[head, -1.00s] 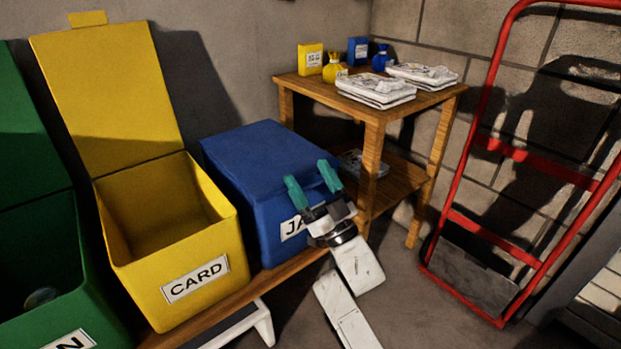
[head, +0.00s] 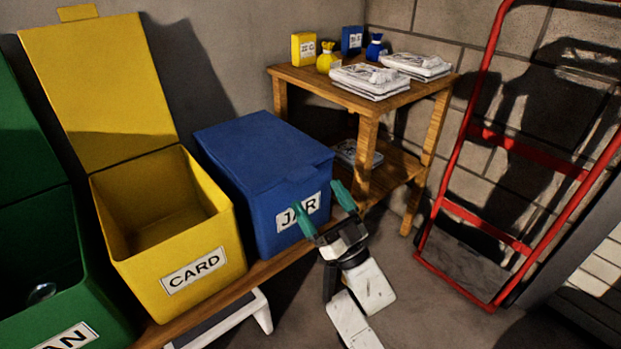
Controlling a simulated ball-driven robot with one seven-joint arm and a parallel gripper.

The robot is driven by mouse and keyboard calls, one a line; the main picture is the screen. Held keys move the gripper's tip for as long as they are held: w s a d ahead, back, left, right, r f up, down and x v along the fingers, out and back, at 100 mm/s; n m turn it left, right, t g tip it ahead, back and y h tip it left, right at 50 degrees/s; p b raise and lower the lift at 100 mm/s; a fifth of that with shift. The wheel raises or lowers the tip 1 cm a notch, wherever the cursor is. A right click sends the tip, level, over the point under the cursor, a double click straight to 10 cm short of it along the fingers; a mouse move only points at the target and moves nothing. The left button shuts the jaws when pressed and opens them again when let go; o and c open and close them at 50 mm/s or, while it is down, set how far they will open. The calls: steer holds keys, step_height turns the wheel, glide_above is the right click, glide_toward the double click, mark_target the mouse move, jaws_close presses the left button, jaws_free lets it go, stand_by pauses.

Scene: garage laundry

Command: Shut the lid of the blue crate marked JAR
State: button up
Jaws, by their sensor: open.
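The blue crate (head: 272,212) stands on the low wooden bench, right of the yellow crate. Its white label (head: 298,212) reads JAR, partly covered by a green fingertip. Its blue lid (head: 255,150) lies flat across the top and looks shut. My gripper (head: 321,205) is in front of the label's right side, below the lid's front edge. Its two green fingers are spread apart with nothing between them. I cannot tell whether a finger touches the crate.
The yellow CARD crate (head: 205,262) and a green crate (head: 75,300) stand left with raised lids. A wooden shelf table (head: 365,118) behind carries newspapers, boxes and pouches. A red hand truck (head: 460,165) leans at the right. Floor between is clear.

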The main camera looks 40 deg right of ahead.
steer(key=shift+v, duration=2.15)
step_height(320, 180, down, 14)
steer(key=s+m+g+h, duration=0.3)
steer(key=g, duration=1)
steer(key=s+a+f+n+g+y, duration=0.1)
steer(key=s+a+f+g, duration=0.4)
steer(key=s, duration=0.6)
steer(key=s+a+n+g+y, duration=0.2)
steer(key=s+g, duration=0.5)
steer(key=s, duration=0.5)
step_height(320, 180, up, 36)
steer(key=p, duration=3.6)
steer(key=shift+w+a+p, duration=0.15)
steer(key=shift+p, duration=0.15)
